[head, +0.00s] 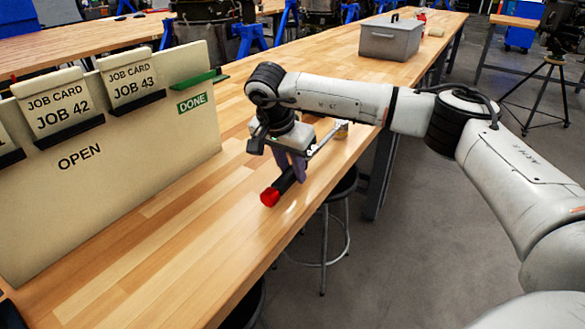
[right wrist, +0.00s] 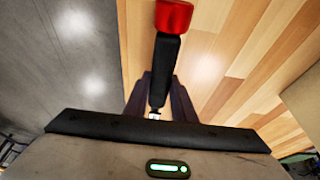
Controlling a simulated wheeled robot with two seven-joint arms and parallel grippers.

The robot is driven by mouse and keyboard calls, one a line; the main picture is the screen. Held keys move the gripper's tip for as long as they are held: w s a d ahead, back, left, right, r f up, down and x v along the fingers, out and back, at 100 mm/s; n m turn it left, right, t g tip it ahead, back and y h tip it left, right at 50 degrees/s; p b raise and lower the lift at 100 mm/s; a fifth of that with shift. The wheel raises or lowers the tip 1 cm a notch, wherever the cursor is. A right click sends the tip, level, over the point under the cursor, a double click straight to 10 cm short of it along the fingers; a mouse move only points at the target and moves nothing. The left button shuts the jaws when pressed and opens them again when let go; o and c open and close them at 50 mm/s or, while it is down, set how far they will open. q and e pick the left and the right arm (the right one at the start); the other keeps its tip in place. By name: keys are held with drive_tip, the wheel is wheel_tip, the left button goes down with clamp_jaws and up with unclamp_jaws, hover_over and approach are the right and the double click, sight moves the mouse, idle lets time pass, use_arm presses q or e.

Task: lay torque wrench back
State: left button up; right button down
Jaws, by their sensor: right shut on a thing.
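The torque wrench (head: 284,184) has a red end cap, a black handle and a silver shaft that runs up and right. My right gripper (head: 295,170) points down over the workbench (head: 190,205) and is shut on the wrench's handle. I cannot tell whether the wrench touches the bench top or hangs just above it. In the right wrist view, the black handle (right wrist: 165,68) stands between the two dark fingers (right wrist: 158,100), with the red cap at the top edge. My left gripper is out of view.
A cream job board (head: 130,175) with job cards 42 and 43 stands on the bench at the left, with a green DONE label. A grey toolbox (head: 391,40) sits farther back. A stool (head: 335,225) stands by the bench's right edge. The front of the bench is clear.

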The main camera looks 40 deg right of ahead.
drive_tip(key=shift+f, duration=0.15)
idle(0.3)
drive_tip(key=c, duration=1.4)
unclamp_jaws()
drive_tip(key=shift+o, duration=0.7)
drive_tip(key=shift+f, duration=0.15)
drive_tip(key=shift+p+v, duration=2.65)
drive_tip(key=shift+v, duration=1)
drive_tip(key=shift+d, duration=0.1)
